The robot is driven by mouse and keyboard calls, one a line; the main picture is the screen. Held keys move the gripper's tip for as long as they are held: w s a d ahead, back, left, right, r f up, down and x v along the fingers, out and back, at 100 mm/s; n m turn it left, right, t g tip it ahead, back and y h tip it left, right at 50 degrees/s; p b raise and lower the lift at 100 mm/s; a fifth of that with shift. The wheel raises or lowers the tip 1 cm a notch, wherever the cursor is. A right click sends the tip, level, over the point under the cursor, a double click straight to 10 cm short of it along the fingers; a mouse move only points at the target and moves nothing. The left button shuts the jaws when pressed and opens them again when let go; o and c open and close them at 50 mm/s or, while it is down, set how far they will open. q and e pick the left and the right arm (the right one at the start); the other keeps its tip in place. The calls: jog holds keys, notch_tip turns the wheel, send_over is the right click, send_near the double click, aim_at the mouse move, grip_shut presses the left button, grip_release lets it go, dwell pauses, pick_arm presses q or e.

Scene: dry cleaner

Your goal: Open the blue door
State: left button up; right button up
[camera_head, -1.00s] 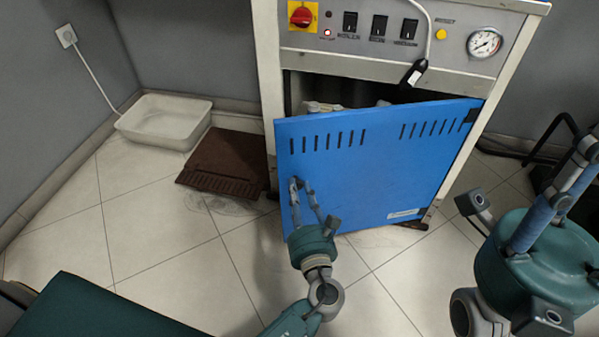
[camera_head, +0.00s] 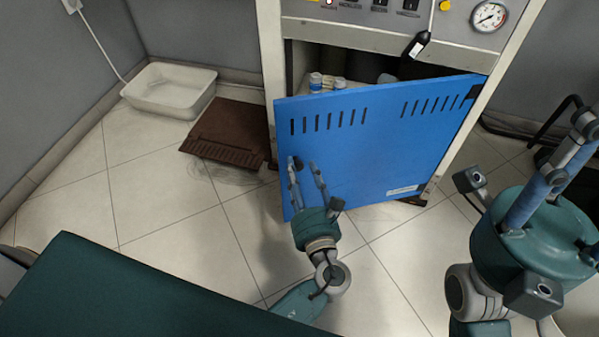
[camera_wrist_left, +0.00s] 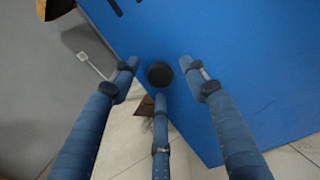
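The blue door (camera_head: 375,150) of the steel machine stands ajar, its left edge swung out toward me and its right side at the frame. My left gripper (camera_head: 305,167) is at the door's left edge in the head view. The left wrist view shows its fingers spread, with a round black knob (camera_wrist_left: 160,75) between them and gaps on both sides. I see no finger closed on the knob. My right gripper (camera_head: 575,150) is at the right of the head view, away from the door; its fingertips are partly cut off or overlapping.
Inside the machine, small bottles (camera_head: 316,82) show above the door. A white tray (camera_head: 168,90) and a brown mat (camera_head: 228,133) lie on the floor to the left. A black-handled cord (camera_head: 418,44) hangs at the top. Tiled floor (camera_head: 180,215) left of the door is clear.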

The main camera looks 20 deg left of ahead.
pick_arm(q)
jog(key=v, duration=1.2)
